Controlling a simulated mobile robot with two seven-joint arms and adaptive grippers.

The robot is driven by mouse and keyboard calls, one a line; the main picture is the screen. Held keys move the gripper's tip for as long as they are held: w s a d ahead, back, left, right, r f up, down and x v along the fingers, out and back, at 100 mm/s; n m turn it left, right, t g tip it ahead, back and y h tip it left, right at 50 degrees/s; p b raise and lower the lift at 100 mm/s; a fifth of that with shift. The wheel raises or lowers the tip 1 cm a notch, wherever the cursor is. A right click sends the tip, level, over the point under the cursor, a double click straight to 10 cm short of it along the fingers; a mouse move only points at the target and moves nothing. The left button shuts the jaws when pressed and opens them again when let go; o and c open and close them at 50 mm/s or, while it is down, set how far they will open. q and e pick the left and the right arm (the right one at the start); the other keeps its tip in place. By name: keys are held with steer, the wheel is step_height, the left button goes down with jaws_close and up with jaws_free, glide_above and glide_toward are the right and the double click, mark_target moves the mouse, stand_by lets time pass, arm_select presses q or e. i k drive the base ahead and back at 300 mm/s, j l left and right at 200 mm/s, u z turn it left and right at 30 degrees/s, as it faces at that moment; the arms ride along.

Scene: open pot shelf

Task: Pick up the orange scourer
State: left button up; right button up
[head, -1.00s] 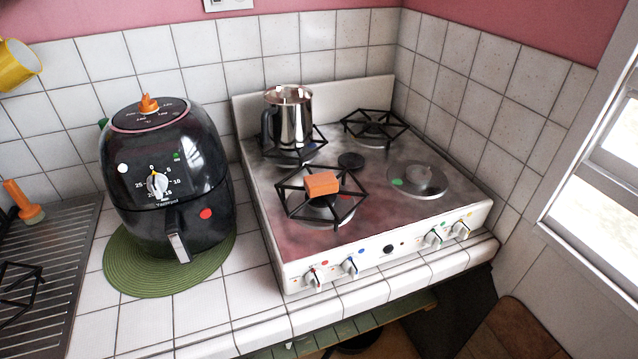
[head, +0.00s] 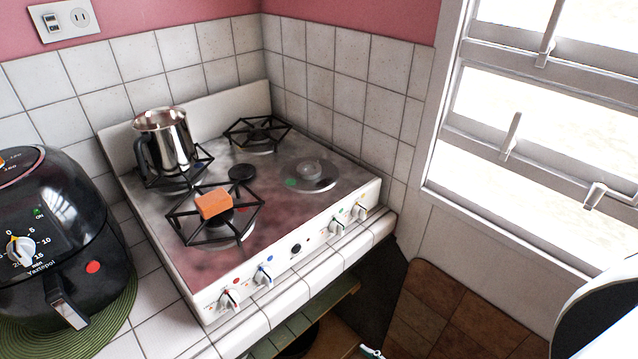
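The orange scourer (head: 214,204) is a small block. It lies on the black pan support of the front left burner of the white stove (head: 262,262), in the left half of the head view. Nothing covers it. Neither of my grippers shows in the head view.
A steel pot (head: 166,142) with a black handle stands on the back left burner. A black air fryer (head: 55,230) on a green round mat (head: 118,318) is left of the stove. A tiled wall is behind, a window (head: 540,130) at right. Brown floor tiles (head: 450,310) show below.

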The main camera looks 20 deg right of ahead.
mark_target(210, 205)
steer(key=k+j+z, duration=0.25)
steer(key=z, duration=0.2)
steer(key=k+j+z, duration=0.15)
steer(key=k+z, duration=0.15)
steer(key=z, duration=0.2)
